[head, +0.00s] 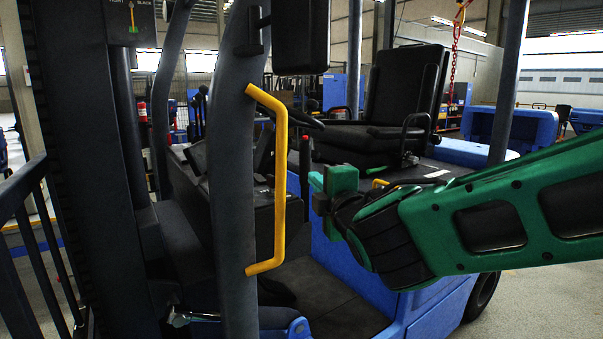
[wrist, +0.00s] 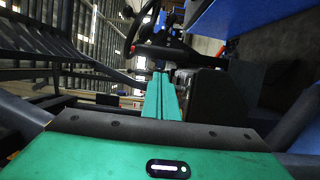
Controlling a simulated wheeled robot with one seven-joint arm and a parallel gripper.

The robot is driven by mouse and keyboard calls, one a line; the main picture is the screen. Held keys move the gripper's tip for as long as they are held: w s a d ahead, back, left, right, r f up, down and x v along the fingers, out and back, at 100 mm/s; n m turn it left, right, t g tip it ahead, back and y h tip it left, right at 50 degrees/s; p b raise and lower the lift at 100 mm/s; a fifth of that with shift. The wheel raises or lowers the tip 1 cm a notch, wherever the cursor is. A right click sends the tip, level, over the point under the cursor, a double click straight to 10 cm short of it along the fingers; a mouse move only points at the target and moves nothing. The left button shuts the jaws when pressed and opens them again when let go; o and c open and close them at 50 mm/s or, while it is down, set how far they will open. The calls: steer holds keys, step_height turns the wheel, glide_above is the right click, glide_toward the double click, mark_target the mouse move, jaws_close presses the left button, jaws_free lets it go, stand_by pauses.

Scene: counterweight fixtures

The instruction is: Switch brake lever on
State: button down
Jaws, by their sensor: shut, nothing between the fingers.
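A dark upright lever with a red part near its top (head: 305,146) stands beside the forklift's dash in the head view. It looks like the brake lever, but I cannot tell for sure, nor which position it is in. My gripper (head: 318,186) is in front of the cab opening, a little below and to the right of that lever in the picture. Its green fingers (wrist: 160,80) are together and empty in the wrist view. I see no clear contact between the fingers and the lever.
A yellow grab handle (head: 281,185) is fixed to the grey front pillar (head: 232,180), left of my gripper. The black seat (head: 400,95) is behind it. The steering wheel (wrist: 133,35) shows ahead in the wrist view. A dark railing (head: 40,250) stands at the left.

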mark_target(304, 169)
steer(key=x, duration=1)
